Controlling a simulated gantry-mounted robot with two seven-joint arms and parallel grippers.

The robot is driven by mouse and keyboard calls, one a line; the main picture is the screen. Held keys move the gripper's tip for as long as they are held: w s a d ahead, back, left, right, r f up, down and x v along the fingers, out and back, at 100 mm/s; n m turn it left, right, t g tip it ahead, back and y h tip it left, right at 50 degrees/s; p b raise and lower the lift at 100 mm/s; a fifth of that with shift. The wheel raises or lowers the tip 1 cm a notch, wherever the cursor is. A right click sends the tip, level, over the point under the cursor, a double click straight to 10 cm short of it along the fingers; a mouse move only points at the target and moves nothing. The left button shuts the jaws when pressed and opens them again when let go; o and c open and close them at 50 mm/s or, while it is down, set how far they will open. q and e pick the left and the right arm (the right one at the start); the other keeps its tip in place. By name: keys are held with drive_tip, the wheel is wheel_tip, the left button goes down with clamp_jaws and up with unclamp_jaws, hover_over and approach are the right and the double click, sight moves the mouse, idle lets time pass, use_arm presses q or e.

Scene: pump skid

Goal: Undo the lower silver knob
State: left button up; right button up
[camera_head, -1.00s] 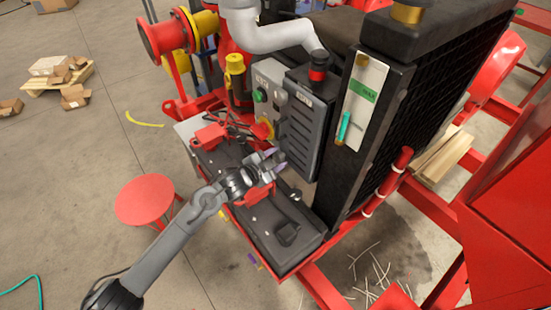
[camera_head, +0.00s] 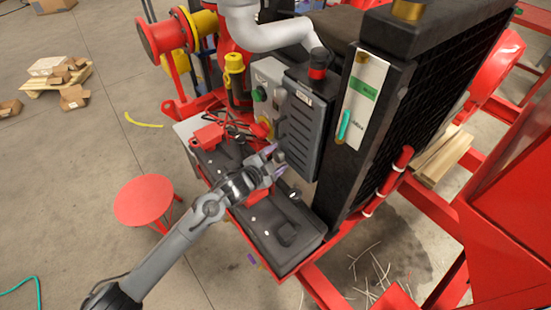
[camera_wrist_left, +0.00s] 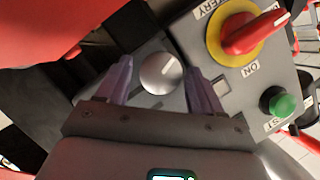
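A gap shows between each finger and the knob; I cannot tell how deep the fingertips reach. In the head view my left gripper (camera_head: 275,160) is in front of the grey control box (camera_head: 270,75), near its lower part. I cannot make out the knob there. My right gripper is not in view.
A red rotary switch on a yellow disc (camera_wrist_left: 236,38) and a green button (camera_wrist_left: 280,103) are close beside the knob. A dark louvred box (camera_head: 308,125) stands to the right of the gripper. Black battery tops (camera_head: 283,238) lie below. A red stool (camera_head: 145,200) stands left.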

use_arm(q)
drive_tip(key=shift+o, duration=0.3)
drive_tip(key=shift+s+a+r, duration=0.25)
drive_tip(key=shift+s+a, duration=0.05)
drive_tip(key=shift+s, duration=0.15)
drive_tip(key=p+v, duration=0.2)
drive_tip(key=v, duration=0.7)
drive_tip(key=shift+s+a, duration=0.2)
drive_tip(key=shift+s, duration=0.05)
